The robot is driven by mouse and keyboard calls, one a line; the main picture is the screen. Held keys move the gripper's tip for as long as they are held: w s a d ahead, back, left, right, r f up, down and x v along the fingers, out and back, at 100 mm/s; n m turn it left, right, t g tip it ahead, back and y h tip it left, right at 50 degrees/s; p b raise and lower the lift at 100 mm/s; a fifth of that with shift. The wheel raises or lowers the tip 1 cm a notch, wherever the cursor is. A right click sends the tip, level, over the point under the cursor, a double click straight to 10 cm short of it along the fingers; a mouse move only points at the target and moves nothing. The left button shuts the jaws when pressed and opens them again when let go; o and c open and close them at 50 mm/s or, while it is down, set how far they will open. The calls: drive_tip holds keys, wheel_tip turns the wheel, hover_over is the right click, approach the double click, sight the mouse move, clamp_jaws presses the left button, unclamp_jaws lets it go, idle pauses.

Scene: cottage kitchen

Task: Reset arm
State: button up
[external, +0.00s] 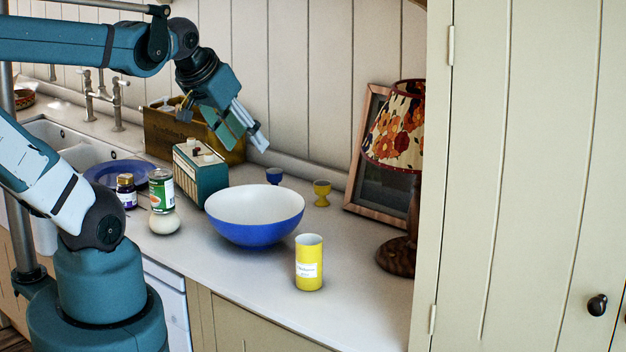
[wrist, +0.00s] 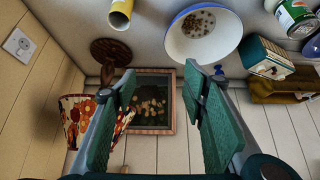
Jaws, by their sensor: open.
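My gripper (external: 246,143) is open and empty. It hangs in the air above the back of the counter, behind and above the blue-and-white bowl (external: 256,215), touching nothing. In the wrist view my gripper (wrist: 160,78) has its two teal fingers wide apart. The framed picture (wrist: 151,103) shows between them. The bowl (wrist: 204,35) also shows there, upside down at the top, with small brown pieces inside it. A yellow tin (external: 309,263) stands on the counter in front of the bowl.
A lamp (external: 397,130) and a picture frame (external: 375,198) stand at the right. Blue (external: 274,175) and yellow (external: 321,192) egg cups are behind the bowl. A radio (external: 200,175), wooden crate (external: 170,130), jar (external: 126,190) and green can (external: 161,190) crowd the left.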

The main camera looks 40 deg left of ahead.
drive_tip(key=shift+f, duration=0.1)
wheel_tip(320, 180, down, 10)
drive_tip(key=b, duration=0.9)
drive_tip(key=shift+r+b, duration=0.25)
drive_tip(key=shift+b, duration=0.1)
idle(0.6)
